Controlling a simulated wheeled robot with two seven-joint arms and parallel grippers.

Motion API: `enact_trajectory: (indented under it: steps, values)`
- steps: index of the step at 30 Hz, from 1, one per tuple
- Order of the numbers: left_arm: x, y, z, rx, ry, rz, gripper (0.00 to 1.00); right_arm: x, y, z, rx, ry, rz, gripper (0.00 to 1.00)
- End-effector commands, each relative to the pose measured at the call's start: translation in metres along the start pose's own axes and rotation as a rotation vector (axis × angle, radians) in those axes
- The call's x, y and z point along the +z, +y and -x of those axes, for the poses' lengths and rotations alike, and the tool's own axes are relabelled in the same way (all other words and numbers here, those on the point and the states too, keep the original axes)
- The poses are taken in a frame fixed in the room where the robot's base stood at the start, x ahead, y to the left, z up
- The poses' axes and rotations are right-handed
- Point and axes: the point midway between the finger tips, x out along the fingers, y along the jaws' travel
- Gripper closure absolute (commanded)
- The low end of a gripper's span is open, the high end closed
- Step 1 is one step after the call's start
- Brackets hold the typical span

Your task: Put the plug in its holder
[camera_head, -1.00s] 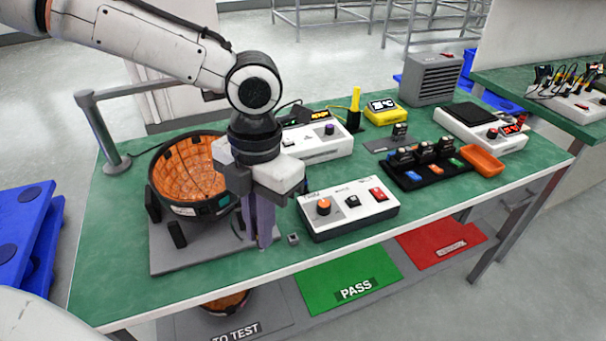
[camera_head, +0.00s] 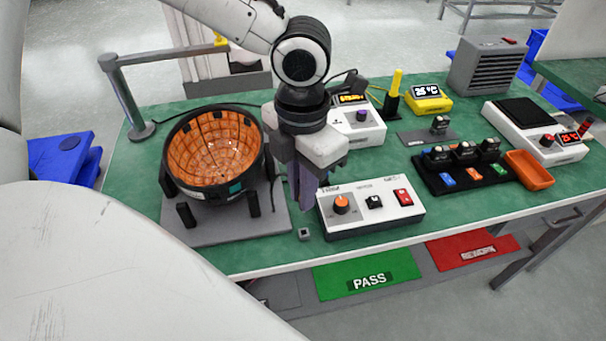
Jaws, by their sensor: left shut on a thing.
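My left gripper (camera_head: 307,200) points down over the bench between the orange-lined bowl and the white control box. Its purple-grey fingers are shut; the plug between them is hidden from this view. A small grey block with a dark top, possibly the plug's holder (camera_head: 304,233), sits on the green bench near the front edge. The fingertips appear just behind and above this block, apart from it in the picture. A thin dark cable (camera_head: 273,185) shows between the bowl and the gripper. My right gripper is not in view.
The orange-lined bowl (camera_head: 238,186) stands on a grey plate (camera_head: 235,230) to the left. The white control box (camera_head: 372,220) with knob and switches is close right of the fingers. A black tray (camera_head: 440,185) and orange bin (camera_head: 529,184) are farther right.

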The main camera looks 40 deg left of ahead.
Motion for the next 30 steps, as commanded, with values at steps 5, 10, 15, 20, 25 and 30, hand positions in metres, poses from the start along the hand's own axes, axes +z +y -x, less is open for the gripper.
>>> enact_trajectory:
  steps: [5, 10, 15, 20, 25, 30]
  values:
    - [0.0, 0.0, -0.024, 0.0, 0.001, 0.002, 1.0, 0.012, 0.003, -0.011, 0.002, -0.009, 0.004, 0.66]
    - [0.0, 0.0, -0.04, 0.0, 0.002, 0.002, 1.0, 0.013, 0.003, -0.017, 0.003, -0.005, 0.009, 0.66]
    - [0.0, 0.0, -0.052, -0.001, 0.001, 0.002, 1.0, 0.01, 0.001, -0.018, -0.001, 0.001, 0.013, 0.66]
    - [0.0, 0.0, -0.057, 0.0, 0.001, 0.002, 1.0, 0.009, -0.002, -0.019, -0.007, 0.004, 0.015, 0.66]
    - [0.0, 0.0, -0.058, 0.0, 0.0, 0.002, 1.0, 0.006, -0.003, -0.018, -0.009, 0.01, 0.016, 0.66]
    - [0.0, 0.0, -0.058, 0.0, 0.0, 0.002, 1.0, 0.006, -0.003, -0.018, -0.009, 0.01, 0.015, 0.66]
